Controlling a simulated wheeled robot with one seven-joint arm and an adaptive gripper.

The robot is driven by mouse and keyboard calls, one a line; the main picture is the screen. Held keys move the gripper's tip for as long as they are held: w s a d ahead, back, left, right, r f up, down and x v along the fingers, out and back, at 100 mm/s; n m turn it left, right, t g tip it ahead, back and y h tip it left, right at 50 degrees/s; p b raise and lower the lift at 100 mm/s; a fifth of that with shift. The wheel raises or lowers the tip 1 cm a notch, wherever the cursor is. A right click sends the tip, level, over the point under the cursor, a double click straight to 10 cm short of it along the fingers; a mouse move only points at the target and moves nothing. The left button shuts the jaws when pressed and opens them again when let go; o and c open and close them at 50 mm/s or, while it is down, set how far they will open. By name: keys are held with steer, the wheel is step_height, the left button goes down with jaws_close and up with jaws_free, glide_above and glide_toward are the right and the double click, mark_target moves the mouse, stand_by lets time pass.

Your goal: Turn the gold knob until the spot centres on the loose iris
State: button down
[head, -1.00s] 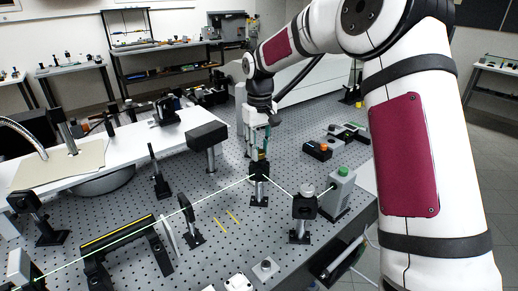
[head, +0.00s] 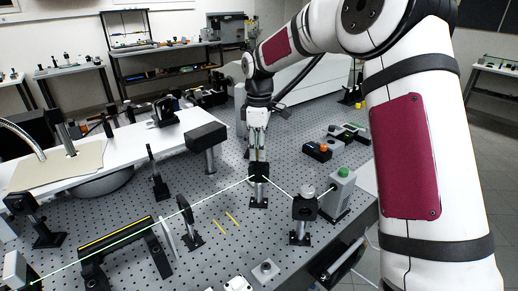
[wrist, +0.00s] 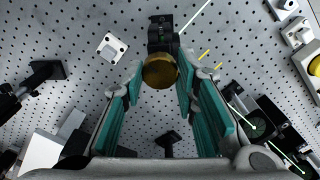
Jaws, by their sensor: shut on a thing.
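The gold knob (wrist: 160,71) shows in the wrist view on the near side of a black mirror mount (wrist: 163,36). My gripper (wrist: 159,82) has its teal-padded fingers on either side of the knob and is shut on it. In the head view my gripper (head: 257,156) points down behind the black mount (head: 259,172), and the knob is hidden there. A green beam runs from the mount toward the lower left, past a dark round post-mounted part (head: 184,204) that may be an iris. I cannot make out the spot's position on an iris.
A grey box with a green button (head: 342,188) and a black-mounted optic (head: 304,208) stand right of the mount. A dark box on a post (head: 207,137) stands to the left. Two yellow strips (head: 232,218) lie on the perforated table (head: 215,265).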

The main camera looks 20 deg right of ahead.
steer(key=shift+n, duration=0.6)
steer(key=c, duration=1.3)
jaws_free()
step_height(320, 180, up, 12)
